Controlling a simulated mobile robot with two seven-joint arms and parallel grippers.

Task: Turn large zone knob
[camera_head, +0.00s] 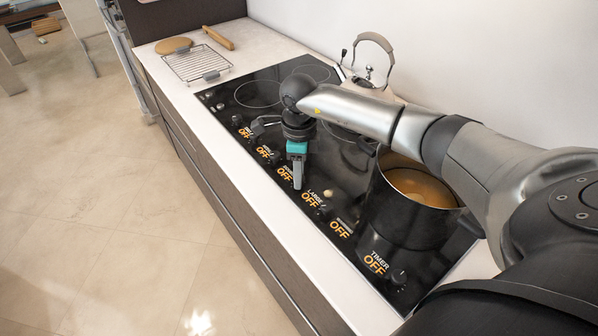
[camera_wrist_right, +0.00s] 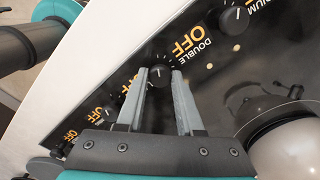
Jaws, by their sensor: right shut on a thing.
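The black cooktop (camera_head: 228,109) has a row of knobs along its front edge, each beside an orange OFF label. The knob beside the LARGE label (camera_head: 313,198) shows in the head view (camera_head: 328,193). My right gripper (camera_head: 297,184) reaches down to the control row just left of it. In the right wrist view its two grey fingers (camera_wrist_right: 159,76) are on either side of a black knob (camera_wrist_right: 160,75) beside the DOUBLE label, shut on it. That knob's white mark shows between the fingertips. The knob beside the MEDIUM label (camera_wrist_right: 235,18) stands free. My left gripper is not visible.
A dark pot (camera_head: 408,213) with yellowish contents stands on the right of the cooktop, close to my right arm. A kettle (camera_head: 371,70) stands at the back. A wire rack (camera_head: 197,64) and a round board (camera_head: 173,46) lie on the white counter at the far left.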

